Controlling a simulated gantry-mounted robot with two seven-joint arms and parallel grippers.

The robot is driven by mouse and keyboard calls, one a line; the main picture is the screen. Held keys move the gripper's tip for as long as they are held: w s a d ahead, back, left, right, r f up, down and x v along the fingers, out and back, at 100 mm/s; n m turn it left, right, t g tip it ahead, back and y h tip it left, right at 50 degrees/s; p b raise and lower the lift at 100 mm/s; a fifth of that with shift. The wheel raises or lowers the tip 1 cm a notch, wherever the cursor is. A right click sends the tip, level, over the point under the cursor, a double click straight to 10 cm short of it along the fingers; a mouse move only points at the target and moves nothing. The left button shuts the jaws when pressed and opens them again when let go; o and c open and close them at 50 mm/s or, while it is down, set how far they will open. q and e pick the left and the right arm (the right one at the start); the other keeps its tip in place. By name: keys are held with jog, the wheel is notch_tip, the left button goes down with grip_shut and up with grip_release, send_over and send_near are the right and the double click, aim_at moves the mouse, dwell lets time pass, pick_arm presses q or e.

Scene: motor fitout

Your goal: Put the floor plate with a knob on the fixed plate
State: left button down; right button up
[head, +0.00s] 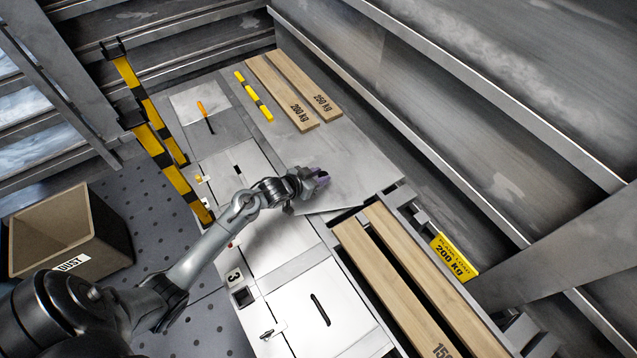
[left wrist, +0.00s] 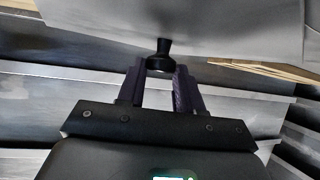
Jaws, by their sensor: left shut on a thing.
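My left gripper (head: 318,180) is at the near part of a grey floor plate (head: 350,168). In the left wrist view, its purple fingers (left wrist: 160,72) are shut on a black knob (left wrist: 163,47). The knob joins the pale face of the floor plate (left wrist: 220,20). In the head view the gripper hides the knob. The plate's near edge lies by an open gap with beams; I cannot tell whether the plate rests or is raised. White slotted plates (head: 312,310) lie near the arm; I cannot tell which plate is the fixed one. My right gripper is not in view.
Wooden planks marked 200 kg (head: 275,92) and 250 kg (head: 305,85) lie at the back. Two more planks (head: 405,270) lie at right by a yellow load sign (head: 454,256). Striped posts (head: 165,150) and a dust box (head: 105,232) stand at left. An orange-handled tool (head: 205,115) lies behind.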

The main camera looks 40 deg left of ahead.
pick_arm(q)
notch_tip(320, 180, down, 2)
jog(key=shift+f+b, duration=0.15)
jog(key=shift+b, duration=0.45)
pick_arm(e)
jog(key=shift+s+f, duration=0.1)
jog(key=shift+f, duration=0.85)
pick_arm(q)
jog(key=c, duration=0.7)
grip_release()
jog(key=shift+f, duration=0.15)
jog(key=shift+c, duration=0.2)
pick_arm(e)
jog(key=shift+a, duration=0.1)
